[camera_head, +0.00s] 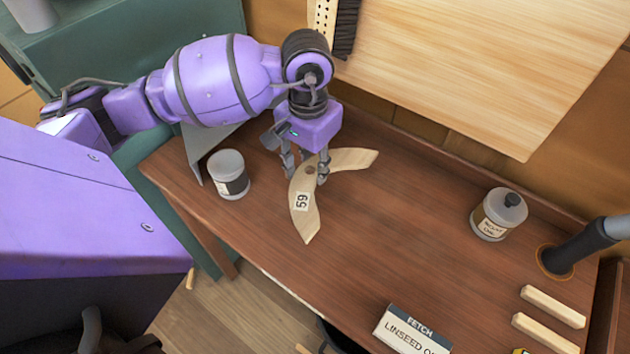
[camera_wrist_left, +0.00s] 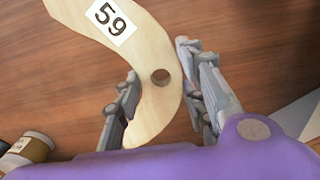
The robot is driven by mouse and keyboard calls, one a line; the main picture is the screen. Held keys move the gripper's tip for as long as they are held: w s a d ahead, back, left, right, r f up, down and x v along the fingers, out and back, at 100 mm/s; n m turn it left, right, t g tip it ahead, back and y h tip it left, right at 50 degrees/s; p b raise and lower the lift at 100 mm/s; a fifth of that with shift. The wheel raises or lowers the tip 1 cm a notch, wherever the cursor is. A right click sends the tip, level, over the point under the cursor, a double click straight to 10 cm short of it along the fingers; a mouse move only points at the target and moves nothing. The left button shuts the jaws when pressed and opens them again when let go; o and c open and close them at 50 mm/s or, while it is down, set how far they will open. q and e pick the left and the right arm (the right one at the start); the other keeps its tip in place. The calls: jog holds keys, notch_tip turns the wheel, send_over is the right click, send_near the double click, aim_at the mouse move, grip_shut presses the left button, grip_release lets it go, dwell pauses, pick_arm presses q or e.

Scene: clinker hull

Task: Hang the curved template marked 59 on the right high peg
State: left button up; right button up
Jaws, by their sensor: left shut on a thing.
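The curved template marked 59 (camera_head: 304,212) is a pale wooden crescent with a hole near its middle and a white label. It is at the bench's left part, low over or on the top; I cannot tell whether it touches. My left gripper (camera_head: 306,176) points down and is shut on the template near the hole. In the left wrist view the template (camera_wrist_left: 150,60) lies between the two fingers (camera_wrist_left: 160,95), with the label beyond them. No high peg can be made out in these views. My right gripper is not in view.
A grey-lidded jar (camera_head: 229,175) stands left of the template on the brown bench (camera_head: 400,235). Another labelled jar (camera_head: 497,215) stands at the right. A pale board (camera_head: 490,60) is behind.

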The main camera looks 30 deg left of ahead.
aim_at(310, 181)
pick_arm(q)
notch_tip(310, 181, down, 5)
jog(key=shift+r, duration=0.2)
jog(key=shift+f, duration=0.35)
jog(key=o, duration=1.2)
jog(key=shift+o, duration=0.4)
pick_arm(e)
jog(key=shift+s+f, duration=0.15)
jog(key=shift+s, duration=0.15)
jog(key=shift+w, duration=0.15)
